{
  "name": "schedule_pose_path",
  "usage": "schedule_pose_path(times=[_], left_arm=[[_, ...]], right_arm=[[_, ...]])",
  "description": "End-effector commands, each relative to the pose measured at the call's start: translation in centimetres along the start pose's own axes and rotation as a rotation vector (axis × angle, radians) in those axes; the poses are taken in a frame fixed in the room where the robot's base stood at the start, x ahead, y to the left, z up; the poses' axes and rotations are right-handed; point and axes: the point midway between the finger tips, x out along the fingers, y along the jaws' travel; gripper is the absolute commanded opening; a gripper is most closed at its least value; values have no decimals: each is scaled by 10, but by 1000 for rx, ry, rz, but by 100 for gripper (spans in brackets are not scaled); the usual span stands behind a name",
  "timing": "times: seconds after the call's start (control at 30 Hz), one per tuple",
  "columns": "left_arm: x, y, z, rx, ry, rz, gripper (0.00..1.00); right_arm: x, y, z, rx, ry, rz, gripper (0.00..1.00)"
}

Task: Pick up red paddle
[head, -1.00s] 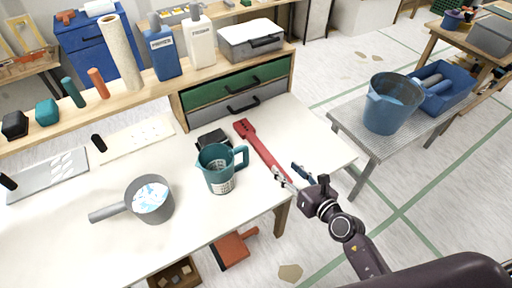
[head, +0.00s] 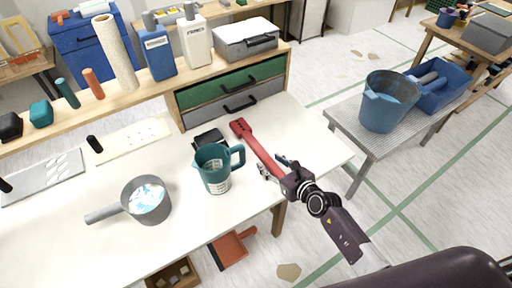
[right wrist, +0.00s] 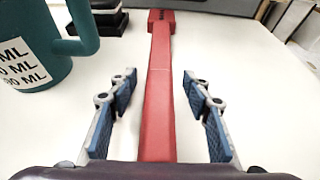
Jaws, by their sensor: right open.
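The red paddle (head: 258,147) lies on the white worktable (head: 112,228), to the right of the teal measuring jug (head: 214,169). My right gripper (head: 273,167) is at the paddle's near end. In the right wrist view the red paddle (right wrist: 158,85) runs lengthwise between the two blue-padded fingers of my right gripper (right wrist: 160,110). The fingers are open, with a gap on each side of the paddle. The near end of the paddle is hidden by the gripper body. My left gripper is not in view.
The jug stands close to the left of the paddle, with its handle toward it. A dark block (head: 208,139) lies behind the jug. A grey pot (head: 147,201) stands further left. A shelf with drawers (head: 238,96) rises behind the paddle.

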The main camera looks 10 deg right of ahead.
Motion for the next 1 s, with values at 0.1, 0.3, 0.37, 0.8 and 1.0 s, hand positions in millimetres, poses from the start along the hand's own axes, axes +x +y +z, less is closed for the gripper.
schedule_pose_path(times=[0.1,0.3,0.37,0.8,1.0], left_arm=[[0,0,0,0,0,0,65],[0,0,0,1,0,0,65],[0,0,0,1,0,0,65],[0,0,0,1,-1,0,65],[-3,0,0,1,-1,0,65]], right_arm=[[2,0,0,1,-1,0,45],[1,0,0,1,-1,0,37],[1,0,0,1,-1,0,31],[1,0,1,1,-3,0,0],[-1,1,8,1,-4,0,0]])
